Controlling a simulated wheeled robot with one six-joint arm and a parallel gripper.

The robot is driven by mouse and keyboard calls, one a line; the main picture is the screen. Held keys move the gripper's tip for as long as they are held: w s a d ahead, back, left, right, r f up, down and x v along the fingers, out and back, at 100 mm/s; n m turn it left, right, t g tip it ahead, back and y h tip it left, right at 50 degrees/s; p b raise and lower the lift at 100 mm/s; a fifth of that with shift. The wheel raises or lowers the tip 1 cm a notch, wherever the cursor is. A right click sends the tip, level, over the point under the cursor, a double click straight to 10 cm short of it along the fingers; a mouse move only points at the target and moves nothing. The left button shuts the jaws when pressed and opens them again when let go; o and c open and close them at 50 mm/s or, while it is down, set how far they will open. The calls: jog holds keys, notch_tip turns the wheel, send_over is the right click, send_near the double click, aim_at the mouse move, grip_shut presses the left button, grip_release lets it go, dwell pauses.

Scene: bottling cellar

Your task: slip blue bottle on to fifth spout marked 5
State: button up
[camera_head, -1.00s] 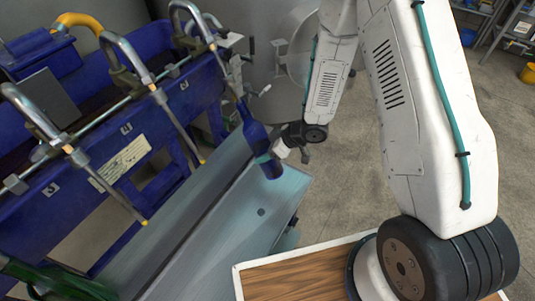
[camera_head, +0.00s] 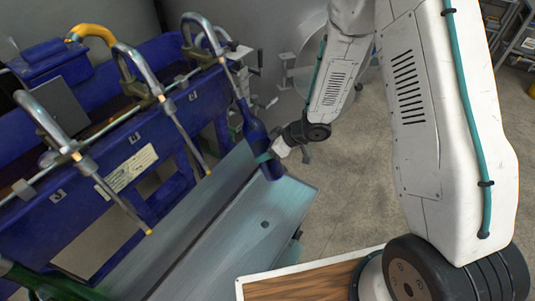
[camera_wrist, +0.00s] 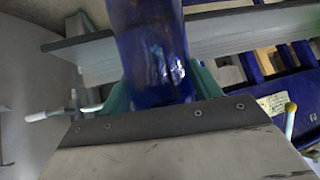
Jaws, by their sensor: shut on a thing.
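The blue bottle (camera_head: 255,142) is held tilted, neck up and to the left, at the right end of the blue filler. It also fills the top middle of the wrist view (camera_wrist: 150,45). My gripper (camera_head: 271,156) is shut on its lower body; the teal fingers (camera_wrist: 160,92) flank it in the wrist view. The fifth spout (camera_head: 203,30), rightmost in the head view, has its tube running down to the bottle's neck, in line with it. Its tip is not visible and seems to be inside the neck; how deep I cannot tell.
The fourth spout (camera_head: 182,128) and third spout (camera_head: 110,197) hang to the left with yellow tips showing. A grey metal shelf (camera_head: 250,220) runs below the spouts. A wood-topped surface (camera_head: 300,281) is at the bottom. Green bottle glass (camera_head: 40,282) shows at bottom left.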

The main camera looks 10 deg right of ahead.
aim_at(263, 129)
jog(key=shift+w+a+r, duration=0.35)
jog(key=shift+r, duration=0.7)
jog(key=shift+w+a+r, duration=0.35)
jog(key=shift+r, duration=0.65)
jog(key=shift+w+a+r, duration=0.35)
jog(key=shift+r, duration=0.7)
jog(key=shift+t+y, duration=0.7)
jog(key=shift+y, duration=0.1)
jog(key=shift+w+d+x, duration=0.1)
jog(key=shift+w+x, duration=0.1)
jog(key=shift+x, duration=0.95)
jog(key=shift+w+d+x, duration=0.15)
jog(key=shift+w+x, duration=0.05)
jog(key=shift+x, duration=0.9)
jog(key=shift+w+a+f+t+y, duration=0.2)
jog(key=shift+w+a+f+y, duration=0.1)
jog(key=shift+w+a, duration=0.15)
jog(key=shift+w+a+f+t+y, duration=0.2)
jog(key=shift+w+a+f, duration=0.05)
jog(key=shift+w+a, duration=0.2)
jog(key=shift+s+d+f, duration=0.1)
jog(key=shift+d+f, duration=0.05)
jog(key=shift+f, duration=0.8)
jog(key=o, duration=1.4)
jog(key=shift+c, duration=0.2)
jog(key=shift+s+f, duration=0.1)
jog(key=shift+d, duration=0.1)
jog(key=v, duration=0.7)
jog(key=shift+s+d, duration=0.1)
jog(key=shift+d, duration=0.15)
